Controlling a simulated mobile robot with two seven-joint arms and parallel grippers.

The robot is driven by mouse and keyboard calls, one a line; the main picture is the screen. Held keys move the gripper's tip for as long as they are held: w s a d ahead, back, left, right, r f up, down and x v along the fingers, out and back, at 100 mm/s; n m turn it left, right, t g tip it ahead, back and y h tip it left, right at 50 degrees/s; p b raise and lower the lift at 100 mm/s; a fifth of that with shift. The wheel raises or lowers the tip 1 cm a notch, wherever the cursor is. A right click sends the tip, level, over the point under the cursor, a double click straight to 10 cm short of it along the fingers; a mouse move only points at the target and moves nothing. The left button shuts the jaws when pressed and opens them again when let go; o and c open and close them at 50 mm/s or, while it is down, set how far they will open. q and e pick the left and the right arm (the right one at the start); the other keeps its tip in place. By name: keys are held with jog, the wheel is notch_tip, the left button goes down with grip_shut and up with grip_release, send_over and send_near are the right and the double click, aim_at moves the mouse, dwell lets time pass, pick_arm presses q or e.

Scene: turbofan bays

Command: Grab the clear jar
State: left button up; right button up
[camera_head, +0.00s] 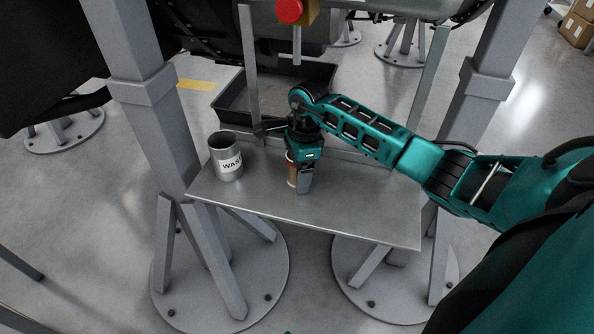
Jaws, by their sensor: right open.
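My right gripper (299,178) points down over the metal shelf (365,205), with its jaws open. A small reddish-brown item with a pale band (292,171) stands at the jaws, mostly hidden behind the gripper. I cannot tell for sure whether this is the clear jar, or whether the fingers touch it. No other jar shows. My left gripper is not in view.
A grey metal can (226,160) with a waste label stands on the shelf's left end. A dark tray (235,98) lies behind the shelf. Grey posts (160,110) rise at both sides. The right part of the shelf is clear.

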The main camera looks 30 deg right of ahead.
jog(key=shift+r, duration=0.1)
jog(key=c, duration=1.3)
